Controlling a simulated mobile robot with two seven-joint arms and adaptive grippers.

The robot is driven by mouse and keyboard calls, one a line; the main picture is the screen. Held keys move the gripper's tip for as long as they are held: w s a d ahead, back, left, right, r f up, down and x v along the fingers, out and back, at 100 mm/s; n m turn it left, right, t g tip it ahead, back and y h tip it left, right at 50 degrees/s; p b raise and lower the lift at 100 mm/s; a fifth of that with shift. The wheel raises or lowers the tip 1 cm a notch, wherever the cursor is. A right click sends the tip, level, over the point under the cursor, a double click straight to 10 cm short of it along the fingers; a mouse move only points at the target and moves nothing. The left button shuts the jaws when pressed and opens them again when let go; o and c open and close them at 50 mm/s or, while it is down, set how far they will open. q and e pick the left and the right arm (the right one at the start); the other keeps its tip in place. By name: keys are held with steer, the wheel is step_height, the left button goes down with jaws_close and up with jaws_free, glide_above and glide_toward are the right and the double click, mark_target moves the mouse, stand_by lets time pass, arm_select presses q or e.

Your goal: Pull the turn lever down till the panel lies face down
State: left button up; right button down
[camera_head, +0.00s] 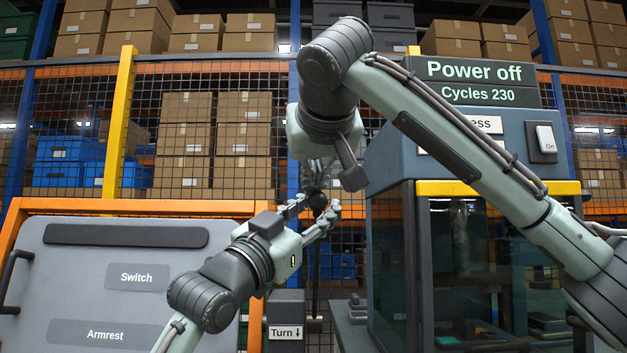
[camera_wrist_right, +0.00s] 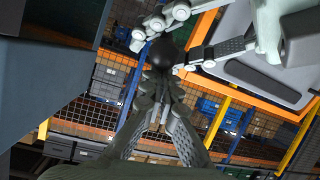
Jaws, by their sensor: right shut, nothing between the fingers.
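The grey door panel (camera_head: 60,262) stands at the left in the head view, its face with "Switch" and "Armrest" plates towards me. The turn lever is a thin upright rod (camera_head: 316,268) with a black ball knob (camera_head: 317,200), beside the "Turn" sign (camera_head: 286,332). The knob shows in the right wrist view (camera_wrist_right: 163,53). My left gripper (camera_head: 316,205) has its fingers spread on either side of the knob; contact is unclear. My right gripper (camera_head: 318,182) points down from above, shut and empty, its tips (camera_wrist_right: 160,75) close by the knob.
A press cabinet (camera_head: 388,160) with a glass front and a "Power off" display (camera_head: 475,70) stands close on the right. An orange frame (camera_head: 140,208) surrounds the panel. A mesh fence (camera_head: 235,95) and box shelves stand behind.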

arm_select(q)
steer(key=shift+s+r, duration=0.3)
steer(key=shift+r, duration=0.1)
arm_select(e)
steer(key=shift+f, duration=0.25)
